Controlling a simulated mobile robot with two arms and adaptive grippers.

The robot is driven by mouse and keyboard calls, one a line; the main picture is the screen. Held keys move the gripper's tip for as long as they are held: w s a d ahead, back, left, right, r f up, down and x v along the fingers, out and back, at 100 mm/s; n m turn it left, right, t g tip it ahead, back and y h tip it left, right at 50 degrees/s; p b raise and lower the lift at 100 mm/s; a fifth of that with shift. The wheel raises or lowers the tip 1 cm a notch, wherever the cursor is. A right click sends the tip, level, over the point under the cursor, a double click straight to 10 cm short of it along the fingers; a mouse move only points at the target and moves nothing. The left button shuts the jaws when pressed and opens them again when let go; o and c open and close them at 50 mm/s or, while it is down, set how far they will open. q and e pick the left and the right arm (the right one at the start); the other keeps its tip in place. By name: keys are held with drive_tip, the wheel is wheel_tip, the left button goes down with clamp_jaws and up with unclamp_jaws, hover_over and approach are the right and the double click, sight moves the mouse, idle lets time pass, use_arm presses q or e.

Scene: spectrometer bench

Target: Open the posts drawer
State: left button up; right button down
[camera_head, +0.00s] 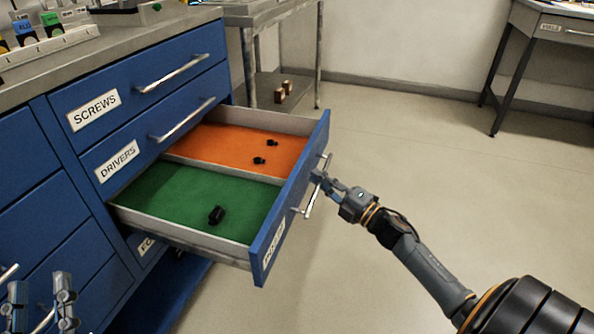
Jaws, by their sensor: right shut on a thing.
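The posts drawer (262,246) is pulled well out of the blue cabinet, its label seen at a steep angle on the front. Inside it a low divider separates an orange-lined compartment (220,145) at the back from a green-lined one (175,195) in front. Two small black parts lie on the orange and one on the green. My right gripper (322,182) is shut on the drawer's metal bar handle (309,203), its arm coming in from the lower right. My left gripper (40,286) is at the lower left, fingers apart and empty, in front of the cabinet.
Above are the shut screws drawer (147,84) and drivers drawer (150,133). A lower drawer's label is partly hidden beneath the open one. A grey side table (275,14) stands behind, a desk (555,28) at the far right. The floor right of the drawer is clear.

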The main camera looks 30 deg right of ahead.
use_arm(q)
drive_tip(key=shift+w+a+f+g+y+p, duration=0.15)
drive_tip(key=shift+w+f+g+y, duration=0.15)
drive_tip(key=shift+f+g, duration=0.5)
drive_tip(key=shift+w+d+f+g+y+p, duration=0.15)
drive_tip(key=shift+w+f+g, duration=0.25)
drive_tip(key=shift+f, duration=0.65)
use_arm(e)
drive_tip(key=shift+s+d, duration=0.7)
drive_tip(key=shift+s, duration=0.2)
drive_tip(key=shift+s+d, duration=0.7)
drive_tip(key=shift+s, duration=0.2)
use_arm(q)
drive_tip(key=shift+a, duration=0.1)
use_arm(e)
drive_tip(key=c, duration=1.4)
unclamp_jaws()
drive_tip(key=v, duration=1.2)
